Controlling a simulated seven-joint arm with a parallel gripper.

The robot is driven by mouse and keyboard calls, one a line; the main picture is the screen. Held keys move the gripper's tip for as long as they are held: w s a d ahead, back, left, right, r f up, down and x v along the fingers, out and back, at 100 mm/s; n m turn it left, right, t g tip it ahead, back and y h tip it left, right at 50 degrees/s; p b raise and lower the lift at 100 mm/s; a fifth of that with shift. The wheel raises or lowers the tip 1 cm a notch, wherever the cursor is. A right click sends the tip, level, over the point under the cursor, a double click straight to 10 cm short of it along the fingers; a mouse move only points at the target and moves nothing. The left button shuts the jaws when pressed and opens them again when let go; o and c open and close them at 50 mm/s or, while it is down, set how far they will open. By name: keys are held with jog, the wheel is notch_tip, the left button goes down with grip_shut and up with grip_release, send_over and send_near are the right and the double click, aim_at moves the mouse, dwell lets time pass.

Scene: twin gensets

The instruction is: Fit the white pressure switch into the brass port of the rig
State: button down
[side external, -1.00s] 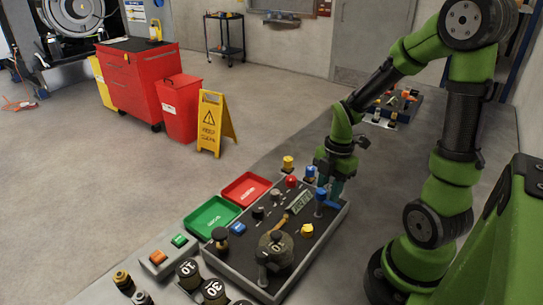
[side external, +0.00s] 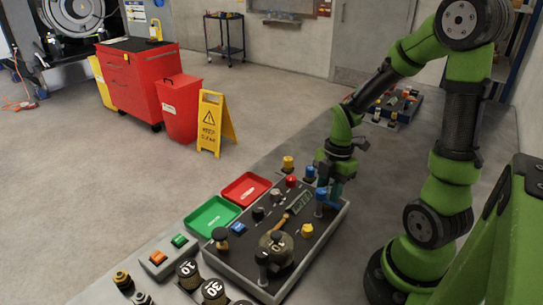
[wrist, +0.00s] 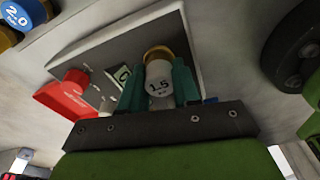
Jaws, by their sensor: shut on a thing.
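The white pressure switch (wrist: 160,75), marked 1.5, sits between the two teal fingers of my gripper (wrist: 158,92) in the wrist view, with its marked end toward the camera. My gripper is shut on it. A brass ring, apparently the brass port (wrist: 158,52), shows just past the switch's far end; I cannot tell whether the switch is in it or only in front of it. In the side view my gripper (side external: 328,190) points down over the far right part of the rig (side external: 338,222). The switch and port are hidden there by the fingers.
A red knob (side external: 291,181), a yellow knob (side external: 307,230) and a round dark gauge (side external: 277,246) are on the rig. Green (side external: 212,214) and red (side external: 246,187) trays lie beside it.

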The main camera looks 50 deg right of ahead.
jog(key=shift+f, duration=0.15)
jog(key=c, duration=0.7)
grip_release()
jog(key=shift+c, duration=0.2)
jog(key=shift+o, duration=0.3)
jog(key=o, duration=0.3)
jog(key=shift+o, duration=0.2)
jog(key=shift+r, duration=3.55)
